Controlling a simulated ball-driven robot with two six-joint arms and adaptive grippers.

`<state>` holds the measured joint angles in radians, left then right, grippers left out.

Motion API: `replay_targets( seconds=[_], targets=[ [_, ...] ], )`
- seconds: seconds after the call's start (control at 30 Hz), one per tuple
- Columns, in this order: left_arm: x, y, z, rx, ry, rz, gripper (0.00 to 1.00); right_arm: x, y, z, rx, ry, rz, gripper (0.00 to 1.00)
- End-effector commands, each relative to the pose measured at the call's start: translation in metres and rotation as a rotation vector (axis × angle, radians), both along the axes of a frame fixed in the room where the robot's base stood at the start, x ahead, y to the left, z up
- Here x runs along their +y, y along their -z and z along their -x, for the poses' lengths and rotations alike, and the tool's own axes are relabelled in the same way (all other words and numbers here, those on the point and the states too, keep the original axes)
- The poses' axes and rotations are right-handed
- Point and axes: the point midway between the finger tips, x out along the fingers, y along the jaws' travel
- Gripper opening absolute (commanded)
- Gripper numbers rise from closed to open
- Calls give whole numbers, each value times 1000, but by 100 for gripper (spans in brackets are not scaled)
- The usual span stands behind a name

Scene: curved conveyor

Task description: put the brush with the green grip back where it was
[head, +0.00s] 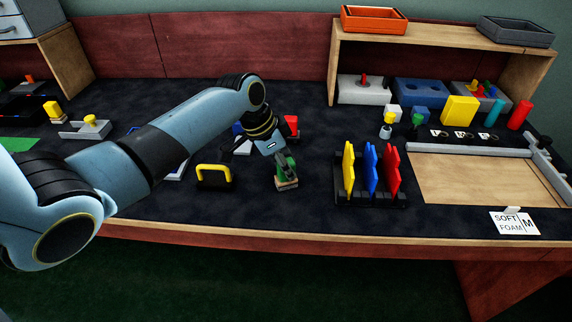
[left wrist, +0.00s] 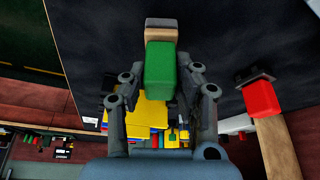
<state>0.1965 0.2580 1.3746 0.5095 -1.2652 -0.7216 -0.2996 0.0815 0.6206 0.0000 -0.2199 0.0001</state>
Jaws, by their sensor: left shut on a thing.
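The brush with the green grip (head: 288,183) is upright, with a pale wooden block at the bottom, close above or on the dark tabletop; I cannot tell if it touches. My left gripper (head: 284,163) is shut on its green grip from above and partly hides it. In the left wrist view the green grip (left wrist: 160,66) sits between the fingers of my left gripper (left wrist: 163,80), with the pale block beyond it. My right gripper is in neither view.
A black rack (head: 371,197) with yellow, blue and red upright pieces stands to the right. Dark tabletop is clear between brush and rack.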

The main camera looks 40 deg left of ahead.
Motion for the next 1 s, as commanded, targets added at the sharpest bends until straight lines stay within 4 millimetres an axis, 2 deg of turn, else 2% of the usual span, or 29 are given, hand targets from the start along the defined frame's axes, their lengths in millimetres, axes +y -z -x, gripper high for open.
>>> replay_targets(
  seconds=[0.2,0.23,0.4,0.63,0.77,1.0],
  targets=[
    [0,3,0,1,0,1,0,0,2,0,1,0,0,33],
    [0,3,0,1,0,0,33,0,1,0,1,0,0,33],
    [0,2,0,1,0,1,52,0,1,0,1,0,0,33],
    [0,2,0,1,0,1,52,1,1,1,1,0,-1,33],
    [2,-7,2,-1,0,0,52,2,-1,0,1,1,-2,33],
    [14,-53,17,-2,1,-3,52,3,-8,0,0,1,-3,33]
  ],
)
